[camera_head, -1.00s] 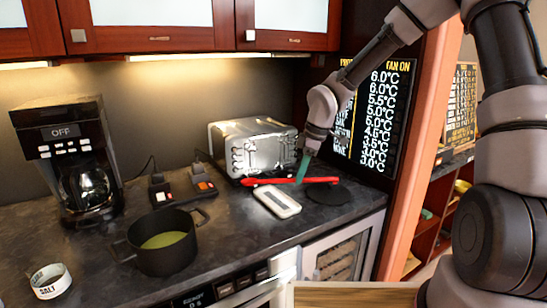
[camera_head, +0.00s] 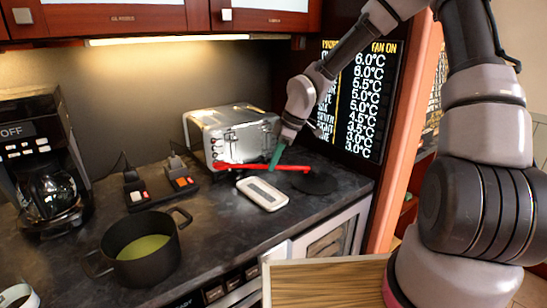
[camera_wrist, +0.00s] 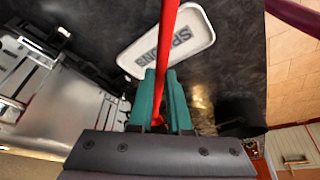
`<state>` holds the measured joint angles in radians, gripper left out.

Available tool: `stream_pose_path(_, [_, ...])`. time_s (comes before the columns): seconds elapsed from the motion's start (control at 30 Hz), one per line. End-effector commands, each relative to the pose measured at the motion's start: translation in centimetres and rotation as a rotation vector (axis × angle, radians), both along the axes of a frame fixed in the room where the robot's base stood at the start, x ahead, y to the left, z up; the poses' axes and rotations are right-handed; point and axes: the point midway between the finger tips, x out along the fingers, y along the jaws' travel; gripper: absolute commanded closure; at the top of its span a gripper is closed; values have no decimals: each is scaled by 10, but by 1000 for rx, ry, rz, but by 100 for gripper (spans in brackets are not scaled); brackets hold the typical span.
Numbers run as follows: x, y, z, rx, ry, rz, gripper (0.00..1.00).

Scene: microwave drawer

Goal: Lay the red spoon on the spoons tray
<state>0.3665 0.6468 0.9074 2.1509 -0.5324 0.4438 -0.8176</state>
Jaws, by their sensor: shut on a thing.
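My gripper (camera_head: 276,157) has green fingers and is shut on the red spoon (camera_head: 236,167), gripping it along its handle. The spoon lies roughly level across the picture, in front of the toaster. In the wrist view the spoon (camera_wrist: 170,30) runs away from between the fingers (camera_wrist: 161,100) and crosses in front of the tray. The white spoons tray (camera_head: 263,194) lies on the dark counter, nearer the camera than the spoon. In the wrist view the tray (camera_wrist: 137,62) shows the lettering "SPOONS", partly covered by the spoon. The gap between spoon and counter is unclear.
A metal toaster (camera_head: 230,135) stands close behind the spoon. A dark pot (camera_head: 147,262) with greenish contents and a coffee maker (camera_head: 45,165) stand left. Bare counter (camera_head: 215,225) lies between pot and tray.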

Motion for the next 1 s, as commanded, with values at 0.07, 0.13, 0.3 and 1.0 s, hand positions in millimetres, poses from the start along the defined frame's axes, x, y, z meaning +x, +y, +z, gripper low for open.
stream_pose_path(0.07, [-1, 0, -9, 0, 3, 1, 100])
stream_pose_path(0.13, [-1, 1, -16, 0, 2, 2, 100])
stream_pose_path(0.3, [-1, 1, -33, 0, 3, 1, 100])
stream_pose_path(1.0, [0, 0, -71, 0, 0, 0, 100])
